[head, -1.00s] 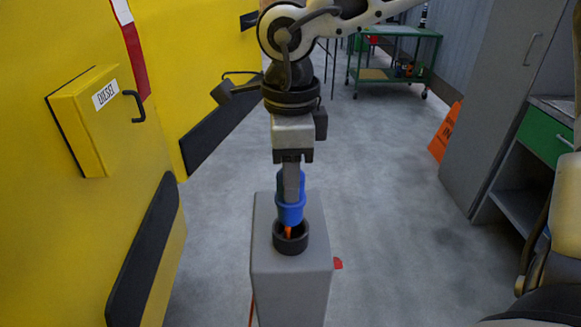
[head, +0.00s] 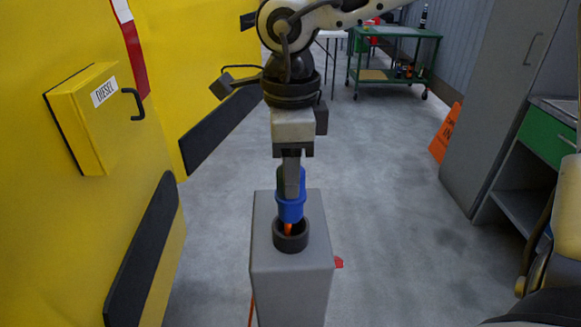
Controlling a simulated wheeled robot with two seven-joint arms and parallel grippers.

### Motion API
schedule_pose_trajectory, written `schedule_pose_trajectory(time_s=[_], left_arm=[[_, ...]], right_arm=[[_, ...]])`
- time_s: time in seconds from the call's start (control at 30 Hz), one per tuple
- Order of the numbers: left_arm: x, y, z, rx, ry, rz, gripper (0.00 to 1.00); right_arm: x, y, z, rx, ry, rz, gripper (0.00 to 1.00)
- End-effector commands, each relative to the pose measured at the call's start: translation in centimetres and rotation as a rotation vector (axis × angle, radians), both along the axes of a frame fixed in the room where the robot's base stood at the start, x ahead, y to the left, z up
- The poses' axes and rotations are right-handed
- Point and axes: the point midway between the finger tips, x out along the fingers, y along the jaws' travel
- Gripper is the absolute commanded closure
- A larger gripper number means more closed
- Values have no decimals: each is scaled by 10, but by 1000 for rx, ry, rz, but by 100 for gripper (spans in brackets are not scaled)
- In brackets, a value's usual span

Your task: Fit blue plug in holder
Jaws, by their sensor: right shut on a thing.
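The blue plug (head: 291,210) is held upright in my right gripper (head: 291,185), which is shut on its upper part. The plug is just above the holder (head: 291,238), a dark round ring on top of a grey pedestal (head: 290,285). An orange part below the plug's blue collar reaches down into the ring's opening. The collar is above the ring's rim. The inside of the ring is mostly hidden. My left gripper is not in view.
A yellow machine wall with a diesel box (head: 88,120) stands on the left. A green cart (head: 392,60), an orange sign (head: 446,132) and a grey cabinet (head: 490,110) are at the back right.

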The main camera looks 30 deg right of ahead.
Motion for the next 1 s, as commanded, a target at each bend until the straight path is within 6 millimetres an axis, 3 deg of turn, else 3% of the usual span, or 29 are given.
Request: schedule_pose_trajectory(time_s=[1.0], left_arm=[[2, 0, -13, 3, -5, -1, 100]], right_arm=[[0, 0, -1, 0, -1, 0, 90]])
